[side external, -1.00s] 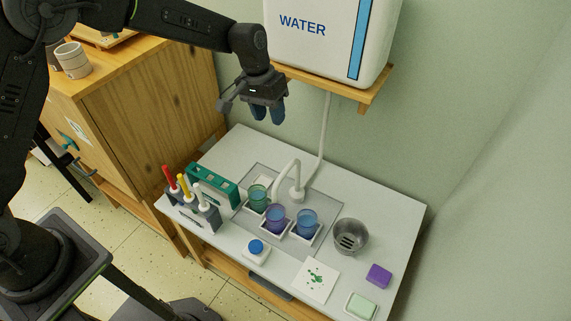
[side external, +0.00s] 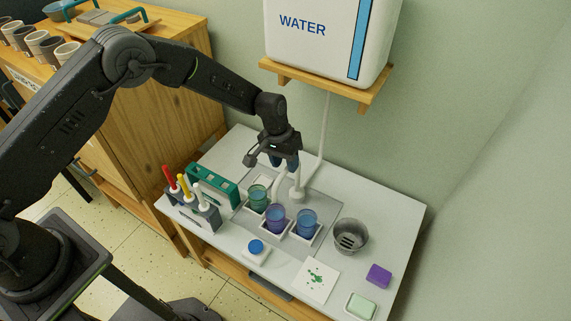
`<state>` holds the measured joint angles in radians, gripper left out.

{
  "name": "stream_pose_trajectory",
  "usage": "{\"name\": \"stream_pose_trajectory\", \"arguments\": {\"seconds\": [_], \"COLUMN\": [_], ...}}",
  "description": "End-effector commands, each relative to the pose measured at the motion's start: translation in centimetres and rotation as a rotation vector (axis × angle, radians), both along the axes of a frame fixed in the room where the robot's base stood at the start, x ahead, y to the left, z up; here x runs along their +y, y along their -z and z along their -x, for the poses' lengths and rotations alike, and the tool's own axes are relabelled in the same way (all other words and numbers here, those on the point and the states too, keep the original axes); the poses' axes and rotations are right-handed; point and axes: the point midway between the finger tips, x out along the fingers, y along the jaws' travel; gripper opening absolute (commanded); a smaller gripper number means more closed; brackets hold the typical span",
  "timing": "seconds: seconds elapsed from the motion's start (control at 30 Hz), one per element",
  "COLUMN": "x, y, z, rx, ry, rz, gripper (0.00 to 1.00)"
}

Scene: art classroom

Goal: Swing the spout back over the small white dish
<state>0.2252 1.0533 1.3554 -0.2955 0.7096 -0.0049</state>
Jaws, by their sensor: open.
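The white spout (side external: 298,192) rises from a post on the grey panel of the white table, behind the cups. Its upper bend is mostly hidden by my gripper, so I cannot tell exactly where its tip points. My gripper (side external: 284,162) is open, pointing down at the top of the spout, with its dark blue fingers close to the bend. I cannot tell whether they touch it. A small white dish (side external: 264,179) shows partly, left of the spout and behind the green cup (side external: 258,199).
A purple cup (side external: 276,218) and a blue cup (side external: 306,223) stand on white square holders in front. A brush rack (side external: 198,212), teal holder (side external: 214,186), blue button (side external: 256,247) and metal strainer pot (side external: 350,236) surround them. The WATER tank (side external: 320,35) hangs above on a shelf.

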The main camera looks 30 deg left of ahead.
Motion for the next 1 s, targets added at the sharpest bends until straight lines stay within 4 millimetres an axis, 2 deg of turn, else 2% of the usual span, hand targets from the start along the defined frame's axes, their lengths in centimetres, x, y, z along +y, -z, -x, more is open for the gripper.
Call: {"name": "stream_pose_trajectory", "arguments": {"seconds": [0.13, 0.47, 0.9, 1.0], "x": [-0.21, -0.26, -0.24, -0.24], "y": [1.08, 1.28, 1.27, 1.26], "z": [0.03, 0.00, 0.01, 0.01], "rx": [0.001, 0.000, 0.000, 0.000], "ry": [0.000, 0.000, 0.000, 0.000], "rz": [0.000, 0.000, 0.000, 0.000], "gripper": [0.42, 0.41, 0.00, 0.00]}}
